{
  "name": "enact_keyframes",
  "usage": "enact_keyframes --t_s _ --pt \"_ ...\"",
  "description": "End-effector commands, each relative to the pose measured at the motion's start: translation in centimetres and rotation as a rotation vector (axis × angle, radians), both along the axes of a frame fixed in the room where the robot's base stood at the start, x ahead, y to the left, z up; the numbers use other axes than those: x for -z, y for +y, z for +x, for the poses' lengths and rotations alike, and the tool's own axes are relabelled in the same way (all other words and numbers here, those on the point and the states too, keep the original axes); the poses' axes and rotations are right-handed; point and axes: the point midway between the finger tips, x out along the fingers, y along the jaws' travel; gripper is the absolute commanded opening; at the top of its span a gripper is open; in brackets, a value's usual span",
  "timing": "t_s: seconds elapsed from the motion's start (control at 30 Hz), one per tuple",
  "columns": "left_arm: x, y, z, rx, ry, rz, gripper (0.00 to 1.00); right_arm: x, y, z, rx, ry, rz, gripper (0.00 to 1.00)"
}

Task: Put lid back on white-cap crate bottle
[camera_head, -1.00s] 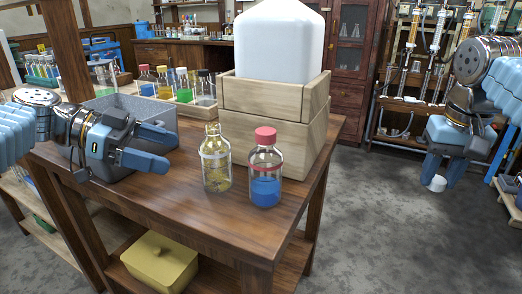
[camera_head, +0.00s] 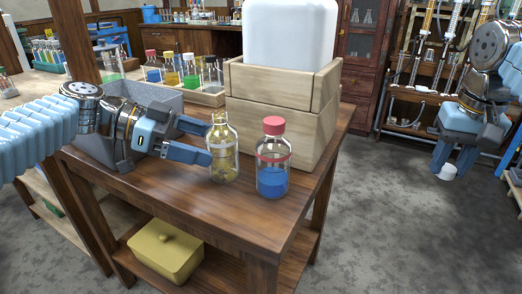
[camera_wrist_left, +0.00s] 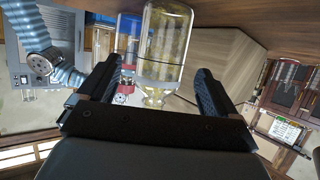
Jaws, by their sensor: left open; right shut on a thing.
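An open-necked clear bottle (camera_head: 222,165) with a little yellowish content stands upright on the wooden table, without a cap. My left gripper (camera_head: 209,143) is open beside it, its fingers pointing at the bottle. In the left wrist view the bottle (camera_wrist_left: 165,45) shows between the two fingers, with a gap on each side; I cannot tell how deep it sits between them. My right gripper (camera_head: 452,160) is shut on a small white cap (camera_head: 447,172), held up over the floor at the far right, well away from the table.
A red-capped bottle (camera_head: 272,180) with blue liquid stands close to the right of the open bottle. A grey bin (camera_head: 172,101) is behind my left gripper.

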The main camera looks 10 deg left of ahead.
Motion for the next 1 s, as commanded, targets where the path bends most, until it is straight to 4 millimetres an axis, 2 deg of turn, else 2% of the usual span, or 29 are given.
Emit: enact_keyframes --t_s 0.1,0.47,0.8,1.0 --pt "0.3 -0.8 0.2 0.000 0.001 0.000 0.92 -0.1 0.0 0.0 0.000 0.000 0.000 0.03" --pt "0.5 -1.1 0.3 0.001 0.000 0.000 0.92 -0.2 0.0 0.0 0.000 0.000 0.000 0.03" --pt "2.2 -5.1 1.3 0.001 0.000 0.000 0.92 -0.9 0.0 0.0 0.000 0.000 0.000 0.03" --pt "2.5 -5.5 1.4 0.000 0.000 0.000 0.92 -0.9 0.0 0.0 0.000 0.000 0.000 0.03"
